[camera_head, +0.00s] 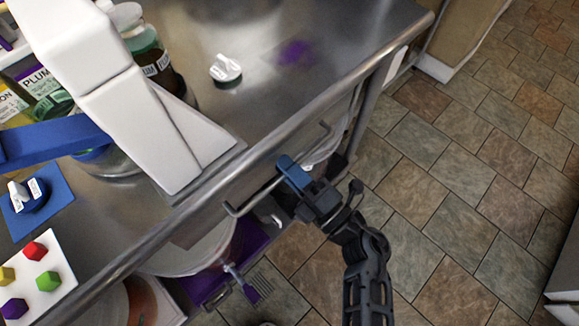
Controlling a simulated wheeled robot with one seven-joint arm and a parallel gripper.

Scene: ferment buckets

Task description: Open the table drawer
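A metal table (300,60) fills the left and middle of the head view, seen from above. Its drawer sits under the rounded front edge, and its front is mostly hidden by that edge. A thin metal bar handle (236,211) sticks out from the drawer front and runs along the edge. My gripper (290,170), dark with blue fingertips, comes from the lower right and is at the middle of the handle bar. The fingertips overlap the bar in the view. I cannot tell whether they are closed around it. No clear gap shows between drawer and table.
A white stand (120,110) is on the table near the front edge, with bottles and a jar (150,55) behind it. Clear tiled floor (470,190) lies to the right.

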